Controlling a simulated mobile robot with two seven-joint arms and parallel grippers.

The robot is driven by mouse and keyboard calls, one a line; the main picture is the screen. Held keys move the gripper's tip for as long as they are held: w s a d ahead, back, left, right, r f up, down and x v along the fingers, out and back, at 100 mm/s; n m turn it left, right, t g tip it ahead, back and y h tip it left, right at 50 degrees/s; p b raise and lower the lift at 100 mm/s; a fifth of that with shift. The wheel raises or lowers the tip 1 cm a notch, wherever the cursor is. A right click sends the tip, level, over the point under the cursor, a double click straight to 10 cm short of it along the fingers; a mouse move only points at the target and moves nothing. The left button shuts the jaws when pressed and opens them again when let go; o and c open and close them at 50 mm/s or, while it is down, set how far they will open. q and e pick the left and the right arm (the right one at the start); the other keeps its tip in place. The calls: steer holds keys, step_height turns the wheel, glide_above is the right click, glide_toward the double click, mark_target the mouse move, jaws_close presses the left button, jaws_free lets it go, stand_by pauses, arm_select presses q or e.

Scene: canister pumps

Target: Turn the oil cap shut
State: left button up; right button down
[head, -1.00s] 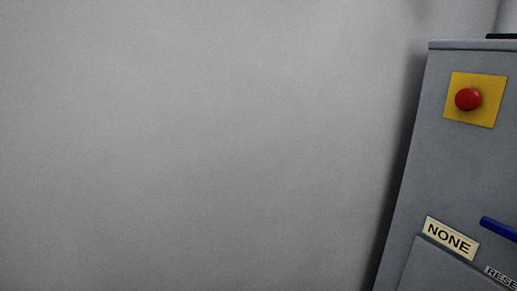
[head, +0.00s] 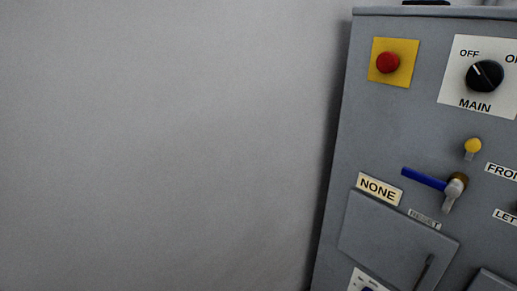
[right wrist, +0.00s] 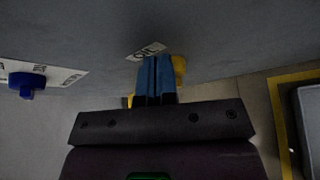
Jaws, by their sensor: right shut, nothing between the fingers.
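In the right wrist view my right gripper (right wrist: 155,97) is shut and empty, its two blue fingers together and pointing at a grey panel. A small label (right wrist: 147,51) that seems to read OIL is just beyond the fingertips. A yellow part (right wrist: 180,67), which looks like the oil cap, shows beside and behind the fingers. The fingers hide much of it, so I cannot tell its turn or whether they touch it. The head view shows neither gripper and no oil cap that I can make out.
In the head view a grey cabinet (head: 400,120) carries a red button (head: 388,62), a black MAIN knob (head: 485,76), a blue-handled valve (head: 425,180) and a NONE label (head: 379,189). The right wrist view shows a blue knob (right wrist: 27,82) at left and a yellow-framed opening (right wrist: 277,115) at right.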

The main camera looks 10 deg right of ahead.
steer(key=s+a, duration=0.3)
steer(key=a, duration=0.3)
steer(key=shift+s+f, duration=0.15)
steer(key=shift+f, duration=0.05)
stand_by(0.4)
